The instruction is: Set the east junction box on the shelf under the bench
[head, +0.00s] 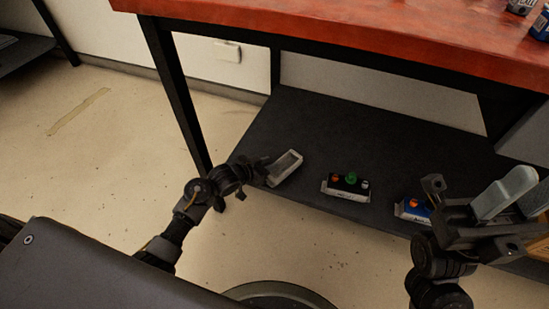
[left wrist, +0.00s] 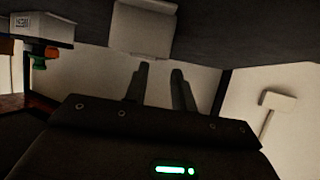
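A small pale grey box (head: 286,167) sits on the front left edge of the dark shelf (head: 290,120) under the bench. It also shows at the top of the left wrist view (left wrist: 143,30), which is upside down. My left gripper (head: 262,169) is right beside this box. In the left wrist view its two dark fingers (left wrist: 157,70) stand apart with nothing between them. My right gripper (head: 528,182) is at the right edge of the head view, its pale fingers apart and apparently empty. Box labels are too small to read, so I cannot tell which is east.
A blue-faced box (head: 412,210) is farther right, partly hidden by my right gripper. The red bench top (head: 350,30) overhangs the shelf. A black leg (head: 178,100) stands at left.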

